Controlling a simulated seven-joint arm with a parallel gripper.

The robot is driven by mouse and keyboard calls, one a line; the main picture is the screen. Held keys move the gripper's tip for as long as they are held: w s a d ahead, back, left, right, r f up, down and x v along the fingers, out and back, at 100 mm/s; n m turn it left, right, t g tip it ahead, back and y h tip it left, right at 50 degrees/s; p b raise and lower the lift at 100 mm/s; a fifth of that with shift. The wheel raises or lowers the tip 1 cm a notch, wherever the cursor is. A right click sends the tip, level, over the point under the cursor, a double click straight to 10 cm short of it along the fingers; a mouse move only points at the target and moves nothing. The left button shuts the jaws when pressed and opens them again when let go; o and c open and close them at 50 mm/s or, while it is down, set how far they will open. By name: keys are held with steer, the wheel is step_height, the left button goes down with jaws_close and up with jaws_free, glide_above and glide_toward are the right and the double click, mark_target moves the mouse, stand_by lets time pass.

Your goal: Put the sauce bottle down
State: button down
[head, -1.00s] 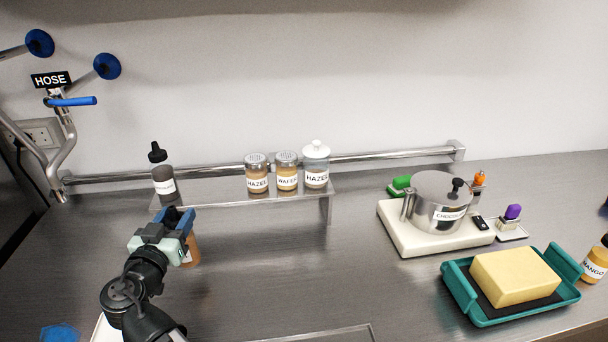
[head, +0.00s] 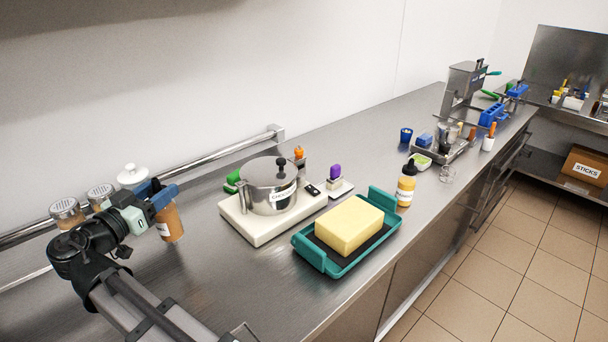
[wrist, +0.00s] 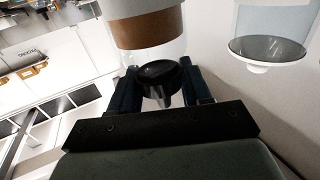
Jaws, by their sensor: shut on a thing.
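My gripper (head: 160,194) is shut on the sauce bottle (head: 172,224), a brown-filled bottle with a white label.
A pot (head: 268,186) sits on the white scale (head: 245,225). A teal tray (head: 322,262) holds a yellow block. A mango bottle (head: 406,187) stands beyond it.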

steer(key=shift+w+d+r+m+g+h, duration=0.1)
steer(key=shift+w+d+m+g+h, duration=0.15)
steer(key=shift+w+d+h, duration=0.4)
steer(key=shift+w+d+r+m+g+h, duration=0.15)
steer(key=shift+w+d+m+h, duration=0.2)
steer(key=shift+d, duration=0.45)
steer(key=shift+f, duration=0.15)
step_height(320, 180, down, 10)
steer(key=c, duration=0.5)
jaws_free()
steer(key=v, duration=1.2)
